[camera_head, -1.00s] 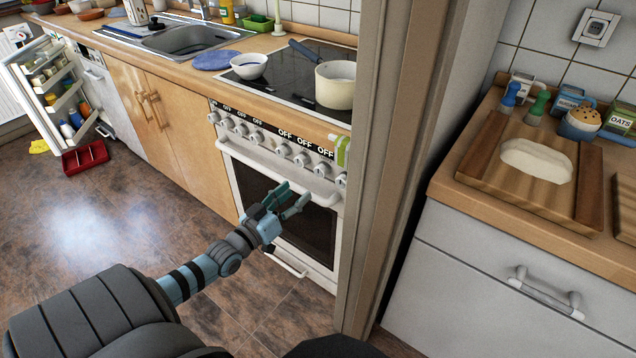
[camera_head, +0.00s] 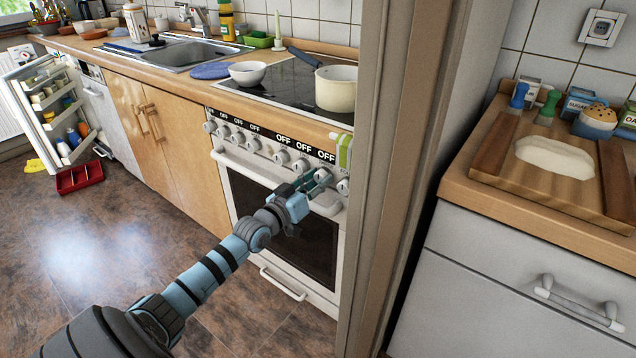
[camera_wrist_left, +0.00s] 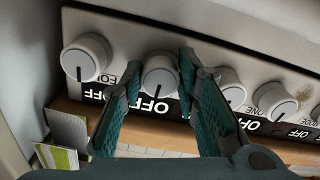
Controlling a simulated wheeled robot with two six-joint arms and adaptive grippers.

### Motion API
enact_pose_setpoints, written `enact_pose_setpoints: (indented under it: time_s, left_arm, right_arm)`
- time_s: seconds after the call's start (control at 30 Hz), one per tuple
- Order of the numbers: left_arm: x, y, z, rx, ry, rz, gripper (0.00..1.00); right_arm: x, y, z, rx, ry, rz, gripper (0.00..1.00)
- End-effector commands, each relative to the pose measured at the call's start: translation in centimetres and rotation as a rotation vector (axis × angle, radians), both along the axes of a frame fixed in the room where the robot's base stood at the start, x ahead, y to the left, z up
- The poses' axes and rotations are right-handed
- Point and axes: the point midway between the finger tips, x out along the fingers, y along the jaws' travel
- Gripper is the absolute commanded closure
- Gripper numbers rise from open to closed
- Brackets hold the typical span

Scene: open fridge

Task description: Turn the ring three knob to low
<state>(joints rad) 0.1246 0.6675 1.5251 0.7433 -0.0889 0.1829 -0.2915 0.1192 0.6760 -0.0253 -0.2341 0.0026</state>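The oven's control panel (camera_head: 262,143) carries a row of white knobs with OFF labels. My left gripper (camera_head: 321,187) is at the right part of this row. In the left wrist view its two teal fingers (camera_wrist_left: 160,82) stand apart on either side of one white knob (camera_wrist_left: 160,73), with small gaps visible. That knob's dark mark points at its OFF label. A neighbouring knob (camera_wrist_left: 86,57) stands to the left, and others are to the right. I cannot read which knob is ring three. My right gripper is not in view.
A cream pot (camera_head: 336,88) and a white bowl (camera_head: 247,73) stand on the black hob (camera_head: 290,88). A green-striped cloth (camera_head: 343,151) hangs beside the panel. A wall edge (camera_head: 385,180) rises close to the right.

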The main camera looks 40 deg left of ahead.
Motion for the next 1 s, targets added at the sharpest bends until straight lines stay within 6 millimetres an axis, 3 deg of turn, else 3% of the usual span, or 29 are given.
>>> enact_pose_setpoints:
  time_s: [0.03,0.1,0.37,0.57,1.0]
  left_arm:
    - [0.0,0.0,0.0,0.0,0.0,0.0,0.88]
    - [0.0,0.0,0.0,0.0,0.0,0.0,0.99]
    - [0.0,0.0,-0.1,0.02,0.0,0.0,0.99]
    - [0.0,0.0,-0.2,0.094,0.003,0.0,0.99]
    - [-0.1,0.2,-0.3,0.452,0.011,0.001,0.99]
  right_arm:
    - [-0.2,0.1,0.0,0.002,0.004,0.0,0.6]
    - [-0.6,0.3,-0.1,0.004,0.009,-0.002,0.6]
    - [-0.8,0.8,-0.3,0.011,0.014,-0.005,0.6]
    - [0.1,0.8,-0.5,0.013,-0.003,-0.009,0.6]
    - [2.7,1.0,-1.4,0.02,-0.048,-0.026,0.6]
